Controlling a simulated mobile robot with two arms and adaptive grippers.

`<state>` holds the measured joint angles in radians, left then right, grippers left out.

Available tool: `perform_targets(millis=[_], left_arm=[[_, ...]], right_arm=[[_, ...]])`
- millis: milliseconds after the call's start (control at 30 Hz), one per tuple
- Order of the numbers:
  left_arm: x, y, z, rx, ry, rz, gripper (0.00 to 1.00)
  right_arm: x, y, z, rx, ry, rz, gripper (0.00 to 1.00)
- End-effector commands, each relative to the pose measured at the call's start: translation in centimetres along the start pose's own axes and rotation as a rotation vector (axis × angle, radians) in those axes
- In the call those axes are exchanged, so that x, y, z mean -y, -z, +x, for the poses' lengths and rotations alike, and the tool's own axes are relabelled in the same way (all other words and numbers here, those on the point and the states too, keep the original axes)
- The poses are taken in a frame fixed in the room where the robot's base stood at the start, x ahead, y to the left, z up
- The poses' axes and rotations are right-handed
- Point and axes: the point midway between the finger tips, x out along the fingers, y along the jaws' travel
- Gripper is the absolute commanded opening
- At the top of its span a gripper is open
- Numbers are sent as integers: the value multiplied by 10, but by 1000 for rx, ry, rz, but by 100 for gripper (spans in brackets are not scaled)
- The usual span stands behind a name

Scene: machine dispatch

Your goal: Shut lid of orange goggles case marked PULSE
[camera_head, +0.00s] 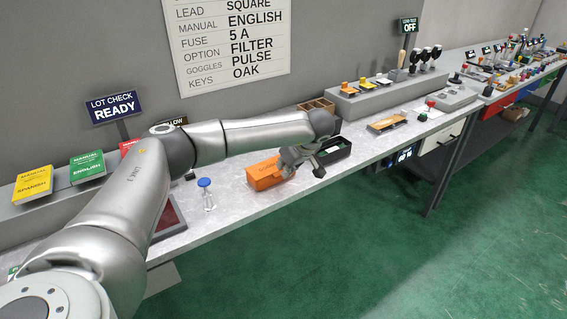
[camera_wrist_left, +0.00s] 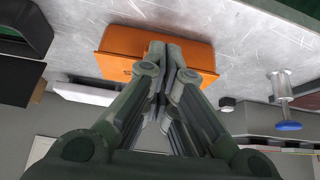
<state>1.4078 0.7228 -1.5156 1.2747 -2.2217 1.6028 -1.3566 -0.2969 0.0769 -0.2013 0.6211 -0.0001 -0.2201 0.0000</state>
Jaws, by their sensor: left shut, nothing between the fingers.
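The orange goggles case (camera_head: 263,174) sits on the grey bench, left of a black open box. Its lid looks down or nearly down, but I cannot tell whether it is fully shut, and I cannot read its marking. In the left wrist view the case (camera_wrist_left: 112,42) is at the top centre. My left gripper (camera_head: 290,173) is at the right end of the case, and its fingers (camera_wrist_left: 170,48) are shut and empty, overlapping the case. I cannot tell whether they touch it. My right gripper is not in view.
The black box (camera_head: 334,157) stands close on the right, and a blue-topped clear stand (camera_head: 206,190) on the left. A grey shelf with manuals (camera_head: 87,168) is at left. An orange-brown tray (camera_head: 387,123) lies farther right. The order board (camera_head: 228,42) lists goggles PULSE.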

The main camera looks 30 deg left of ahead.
Motion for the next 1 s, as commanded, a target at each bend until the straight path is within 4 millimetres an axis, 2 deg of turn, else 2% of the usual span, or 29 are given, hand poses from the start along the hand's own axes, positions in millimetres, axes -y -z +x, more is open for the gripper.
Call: perform_targets(millis=[300,1000], left_arm=[[0,-12,12,-101,0,2,0],[0,-13,14,-138,1,0,0]], right_arm=[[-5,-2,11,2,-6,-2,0],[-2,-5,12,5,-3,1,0]])
